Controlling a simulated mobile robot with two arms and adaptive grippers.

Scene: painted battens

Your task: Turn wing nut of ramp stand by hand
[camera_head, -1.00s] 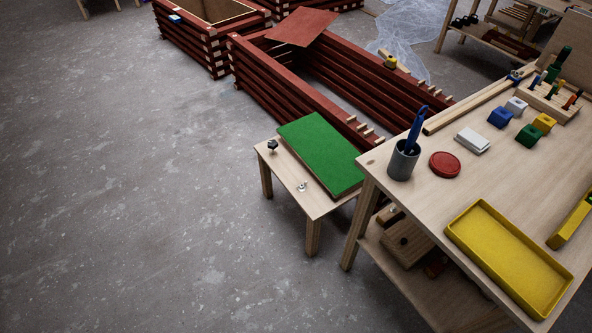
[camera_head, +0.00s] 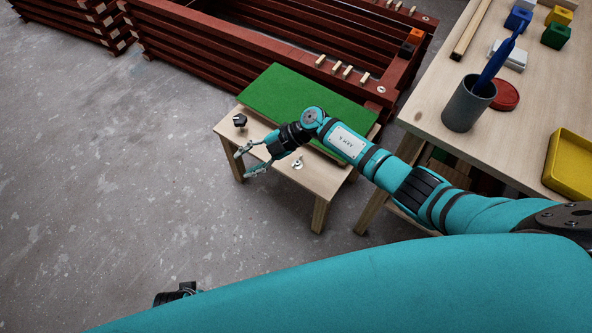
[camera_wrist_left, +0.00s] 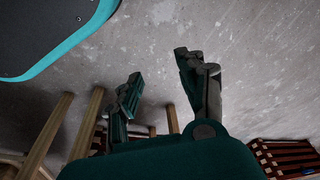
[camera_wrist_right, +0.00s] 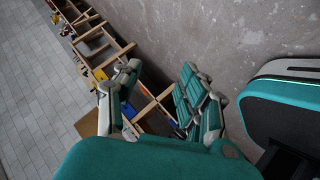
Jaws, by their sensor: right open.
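The ramp stand is a small wooden table (camera_head: 228,133) with a green ramp board (camera_head: 309,96) lying on its top. A silver wing nut (camera_head: 298,164) sits on the bare strip of the stand's top, toward its front right. A black knob (camera_head: 240,120) stands at the strip's left end. My right gripper (camera_head: 245,163) is open and empty over the stand's front left edge, left of the wing nut and apart from it. Its spread fingers also show in the right wrist view (camera_wrist_right: 157,78). My left gripper (camera_wrist_left: 160,75) has its fingers apart and empty in the left wrist view.
A wooden workbench (camera_head: 433,108) stands close on the right, with a grey cup (camera_head: 464,107) and a yellow tray (camera_head: 572,165). Red batten frames (camera_head: 205,60) stand behind the stand. The floor (camera_head: 110,170) at the left is clear.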

